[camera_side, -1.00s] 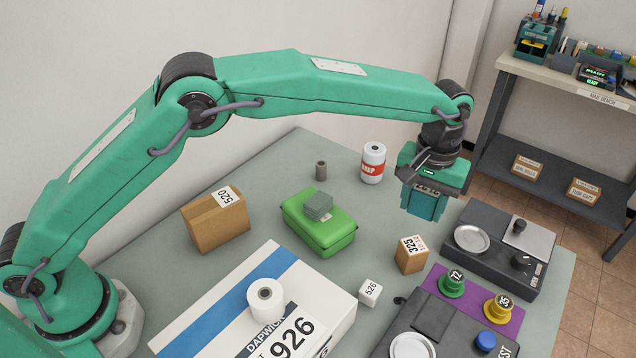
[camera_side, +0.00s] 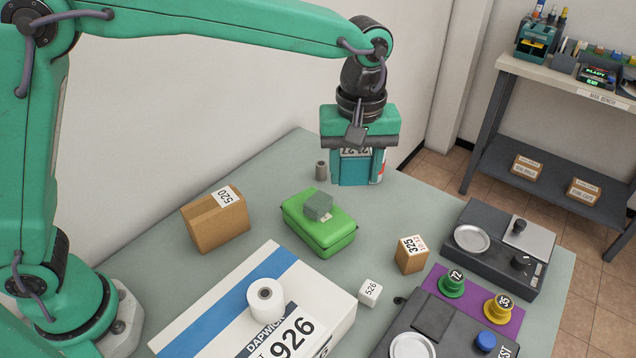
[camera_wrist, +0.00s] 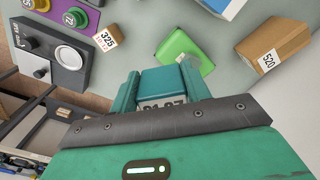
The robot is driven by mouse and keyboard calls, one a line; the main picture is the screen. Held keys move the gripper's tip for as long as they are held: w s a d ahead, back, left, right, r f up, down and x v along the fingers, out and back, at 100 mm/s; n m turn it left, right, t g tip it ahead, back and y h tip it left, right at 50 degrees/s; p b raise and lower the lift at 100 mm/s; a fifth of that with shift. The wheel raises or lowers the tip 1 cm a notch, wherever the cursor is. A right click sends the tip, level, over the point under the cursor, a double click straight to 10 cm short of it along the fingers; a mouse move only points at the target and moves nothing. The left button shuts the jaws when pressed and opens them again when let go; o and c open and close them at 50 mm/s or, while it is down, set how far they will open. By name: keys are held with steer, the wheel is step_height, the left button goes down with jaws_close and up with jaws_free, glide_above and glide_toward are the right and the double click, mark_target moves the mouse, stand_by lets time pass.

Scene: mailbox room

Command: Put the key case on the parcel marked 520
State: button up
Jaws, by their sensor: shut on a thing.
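My gripper (camera_side: 357,174) is shut on a teal, box-shaped key case (camera_wrist: 163,82) with a printed white label. It holds the case in the air over the back of the table, above and behind the green case. The fingers cover the case's sides. The parcel marked 520 (camera_side: 216,226) is a brown carton at the left of the table, its white label on the top. It stands apart from my gripper, to the left and nearer the camera in the side view. In the wrist view the parcel (camera_wrist: 275,43) is at the upper right.
A green case (camera_side: 322,236) with a grey stack on it (camera_side: 318,206) stands right of the parcel. A small grey cylinder (camera_side: 321,170) is behind it. The large 926 box (camera_side: 215,312) bears a white roll (camera_side: 266,297). A 325 carton (camera_side: 411,258) stands right.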

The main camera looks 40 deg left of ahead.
mark_target(218, 207)
steer(key=s+a+r+n, duration=0.2)
steer(key=s+a+n, duration=0.3)
steer(key=s+a, duration=0.2)
steer(key=shift+s+a+r, duration=0.2)
steer(key=shift+s+a, duration=0.2)
steer(key=shift+s, duration=0.85)
steer(key=s+a+n, duration=0.1)
steer(key=s, duration=0.1)
steer(key=s+a+n, duration=0.1)
steer(key=s+a, duration=0.1)
steer(key=s, duration=0.1)
steer(key=s+a+f+n, duration=0.1)
steer(key=s+a+n, duration=0.1)
steer(key=shift+s+a, duration=0.1)
steer(key=shift+s, duration=0.25)
steer(key=shift+s+a+f+n, duration=0.25)
steer(key=shift+s+a+n, duration=0.15)
steer(key=shift+s, duration=0.25)
steer(key=shift+w+f, duration=0.1)
steer(key=w+a+f, duration=0.2)
steer(key=a, duration=0.1)
steer(key=w+a+f, duration=0.2)
steer(key=a, duration=0.1)
steer(key=w+a+f, duration=0.2)
steer(key=a, duration=0.1)
steer(key=shift+w+a+f, duration=0.25)
steer(key=shift+a+f, duration=0.05)
steer(key=shift+f, duration=0.1)
steer(key=shift+f, duration=2.05)
steer(key=shift+f, duration=0.15)
